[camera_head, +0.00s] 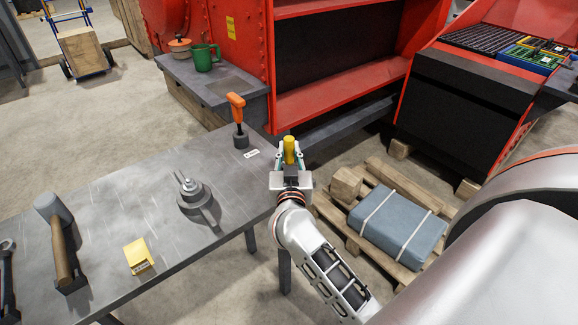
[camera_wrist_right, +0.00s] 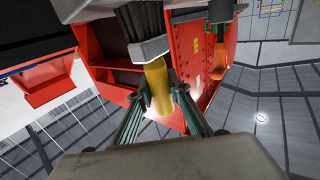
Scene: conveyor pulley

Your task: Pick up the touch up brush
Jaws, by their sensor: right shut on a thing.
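The touch up brush (camera_head: 290,148) has a yellow handle, and in the head view it stands up between the fingers of my right gripper (camera_head: 288,160), just past the right edge of the grey metal table. In the right wrist view the brush (camera_wrist_right: 159,88) shows its yellow handle, a grey metal band and dark bristles. The fingers of my right gripper (camera_wrist_right: 160,98) are shut around the yellow handle there. The brush looks clear of the table. My left gripper is not in view.
The table (camera_head: 110,212) holds an orange-handled tool (camera_head: 236,105) in a dark base, a round metal part (camera_head: 194,195), a hammer (camera_head: 62,245) and a yellow box (camera_head: 138,255). A grey bench (camera_head: 228,88) bears a green mug (camera_head: 203,57). A pallet (camera_head: 375,240) lies at right.

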